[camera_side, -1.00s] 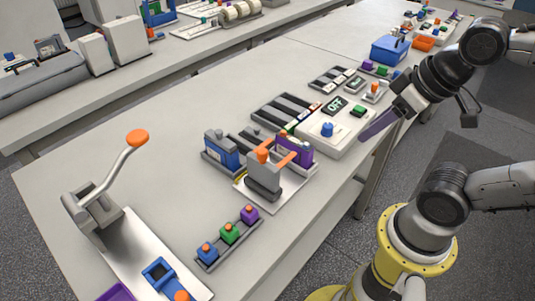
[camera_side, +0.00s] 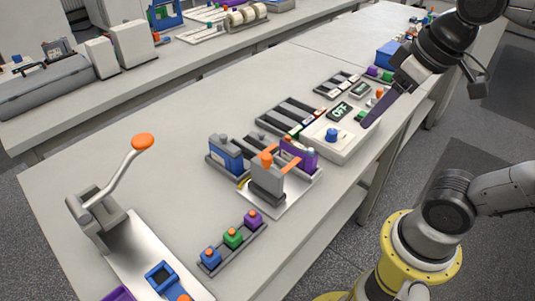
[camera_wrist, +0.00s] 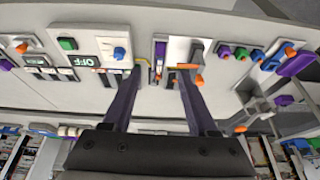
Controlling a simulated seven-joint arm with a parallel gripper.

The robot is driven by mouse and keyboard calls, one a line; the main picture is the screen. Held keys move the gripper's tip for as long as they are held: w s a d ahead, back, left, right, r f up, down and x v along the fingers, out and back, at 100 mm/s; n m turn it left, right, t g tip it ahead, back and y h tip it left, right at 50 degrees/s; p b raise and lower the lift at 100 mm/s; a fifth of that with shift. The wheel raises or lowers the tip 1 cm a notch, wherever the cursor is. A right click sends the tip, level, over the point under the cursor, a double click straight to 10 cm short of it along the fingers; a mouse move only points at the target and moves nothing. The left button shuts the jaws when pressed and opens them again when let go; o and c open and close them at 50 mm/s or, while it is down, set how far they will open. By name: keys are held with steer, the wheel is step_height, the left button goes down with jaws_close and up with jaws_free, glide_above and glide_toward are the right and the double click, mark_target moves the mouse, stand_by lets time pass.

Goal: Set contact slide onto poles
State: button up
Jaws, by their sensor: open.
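The contact slide, a grey block with an orange knob and orange arms (camera_side: 267,180), sits on a pale plate (camera_side: 289,203) in the side view. A blue battery cell (camera_side: 228,155) stands to its left and a purple cell (camera_side: 301,157) behind it to the right; the orange arm reaches towards the purple cell. Small terminals show on the cells, but I cannot tell whether the slide touches them. My gripper (camera_side: 368,122) is well to the right of the slide, above the table's front edge. In the wrist view my gripper (camera_wrist: 160,70) shows two dark fingers apart with nothing between them.
A control panel with a blue knob (camera_side: 332,135) and an OFF display (camera_side: 340,109) lies near my gripper. A rack of small coloured blocks (camera_side: 232,238) and a lever press with an orange handle (camera_side: 143,141) stand in front. The left middle of the table is clear.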

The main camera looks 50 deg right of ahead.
steer(key=w+a+r+g, duration=0.1)
steer(key=w+a+r, duration=0.1)
steer(key=w+r, duration=0.25)
steer(key=n+g, duration=0.3)
steer(key=g, duration=0.1)
glide_above(267, 155)
step_height(267, 155, down, 4)
step_height(267, 155, down, 13)
steer(key=shift+a+r, duration=0.1)
steer(key=shift+r, duration=0.05)
jaws_close()
stand_by(0.9)
